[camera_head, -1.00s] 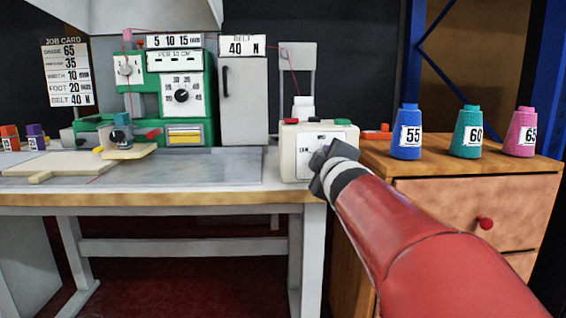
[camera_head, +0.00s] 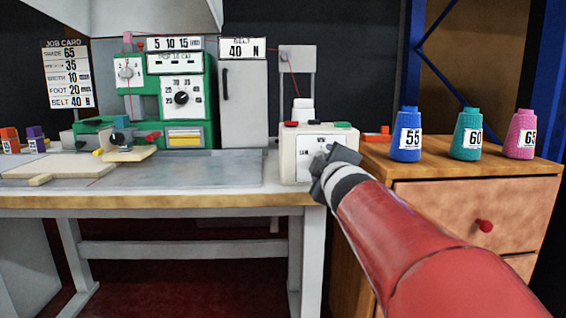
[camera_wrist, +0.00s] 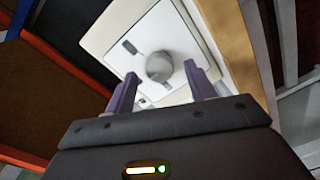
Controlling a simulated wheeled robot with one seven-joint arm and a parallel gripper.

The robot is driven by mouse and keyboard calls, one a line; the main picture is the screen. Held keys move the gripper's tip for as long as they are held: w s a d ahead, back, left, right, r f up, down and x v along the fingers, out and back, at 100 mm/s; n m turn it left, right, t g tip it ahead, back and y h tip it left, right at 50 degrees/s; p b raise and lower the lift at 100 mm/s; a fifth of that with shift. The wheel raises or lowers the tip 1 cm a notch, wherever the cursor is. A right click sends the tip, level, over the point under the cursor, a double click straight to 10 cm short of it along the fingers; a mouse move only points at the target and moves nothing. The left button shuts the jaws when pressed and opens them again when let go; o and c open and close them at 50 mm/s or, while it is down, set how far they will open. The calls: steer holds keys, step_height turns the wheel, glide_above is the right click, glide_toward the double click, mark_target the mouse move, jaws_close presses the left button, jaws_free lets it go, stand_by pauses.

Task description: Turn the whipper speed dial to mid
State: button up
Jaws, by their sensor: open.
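The whipper is a cream-white box (camera_head: 292,160) at the right end of the table, with small printed labels on its front face. Its dial is a round grey knob (camera_wrist: 158,66) on a white plate in the wrist view. The knob lies between and just beyond the fingertips of my gripper (camera_wrist: 160,74), which is open with a finger to either side. I cannot tell if either finger touches it. In the head view my gripper (camera_head: 330,165) covers the right part of the box front and hides the knob. The dial's pointer direction is unclear.
A green machine (camera_head: 208,110) with its own black dial (camera_head: 181,97) stands left on the table. A grey cabinet (camera_head: 243,105) is beside it. A wooden drawer unit (camera_head: 470,195) at right carries blue (camera_head: 407,118), teal (camera_head: 467,120) and pink (camera_head: 519,120) thread cones.

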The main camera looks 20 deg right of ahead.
steer(key=p+v, duration=0.1)
steer(key=v, duration=0.5)
steer(key=shift+s, duration=0.4)
steer(key=shift+a+r, duration=0.1)
steer(key=s+a+f+m+g+y+p, duration=0.2)
steer(key=s+a+f+m+g+p, duration=0.2)
steer(key=s+f, duration=0.4)
steer(key=s+a+f+m+g+y+p, duration=0.2)
steer(key=s+a+f+m+g+p, duration=0.3)
steer(key=s+a+f+g, duration=0.2)
steer(key=s+a, duration=0.2)
steer(key=s, duration=0.1)
steer(key=shift+s+a+f+m+y, duration=0.2)
steer(key=shift+s+f+m+y, duration=0.1)
steer(key=shift+f+m, duration=0.1)
